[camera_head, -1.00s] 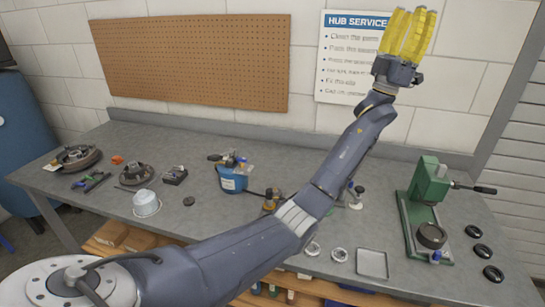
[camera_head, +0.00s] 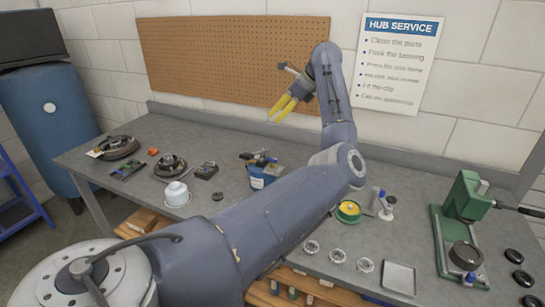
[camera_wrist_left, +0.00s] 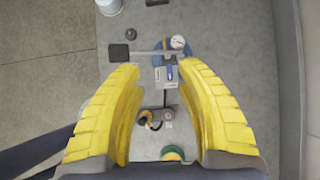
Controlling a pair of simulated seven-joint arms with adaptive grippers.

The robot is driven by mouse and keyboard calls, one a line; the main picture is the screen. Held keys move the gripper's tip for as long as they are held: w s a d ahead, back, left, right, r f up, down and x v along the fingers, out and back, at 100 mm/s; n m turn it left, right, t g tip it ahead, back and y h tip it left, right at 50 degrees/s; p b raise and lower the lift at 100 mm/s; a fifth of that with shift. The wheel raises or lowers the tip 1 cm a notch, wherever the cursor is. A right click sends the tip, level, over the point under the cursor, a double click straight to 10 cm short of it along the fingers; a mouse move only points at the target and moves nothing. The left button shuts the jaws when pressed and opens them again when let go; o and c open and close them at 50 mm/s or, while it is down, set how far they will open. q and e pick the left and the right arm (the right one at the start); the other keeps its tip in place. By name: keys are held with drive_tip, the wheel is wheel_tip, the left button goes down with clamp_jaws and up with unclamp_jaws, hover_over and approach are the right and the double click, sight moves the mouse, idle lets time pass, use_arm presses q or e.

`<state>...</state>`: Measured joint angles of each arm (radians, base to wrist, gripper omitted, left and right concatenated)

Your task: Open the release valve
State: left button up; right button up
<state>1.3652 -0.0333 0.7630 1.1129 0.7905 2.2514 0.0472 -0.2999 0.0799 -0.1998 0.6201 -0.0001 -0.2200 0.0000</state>
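A blue unit (camera_head: 264,180) with a white label stands mid-bench. In the left wrist view the blue unit (camera_wrist_left: 159,57) carries a round white gauge (camera_wrist_left: 178,42) and a grey bar (camera_wrist_left: 143,53) with a black end. A black hose runs from it to small brass-coloured fittings (camera_wrist_left: 146,117). I cannot tell which part is the release valve. My left gripper (camera_head: 281,107), with yellow fingers, is open and empty above the bench, pointing down. In the wrist view the blue unit lies below, between the spread fingers (camera_wrist_left: 160,68). My right gripper is not in view.
A yellow-and-green round part (camera_head: 348,211) stands beside my left arm. A green press (camera_head: 462,210) stands at the right, with several black rings beside it. A metal tray (camera_head: 399,279) is at the front. A white tub (camera_head: 177,194) and hub parts are at the left.

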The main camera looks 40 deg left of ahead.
use_arm(q)
drive_tip(key=w+d+f+t+h, duration=0.1)
drive_tip(key=w+d+f+h, duration=0.1)
drive_tip(key=d+f, duration=0.1)
approach(272, 158)
drive_tip(key=x, duration=0.9)
drive_tip(key=shift+f, duration=0.2)
clamp_jaws()
idle(0.4)
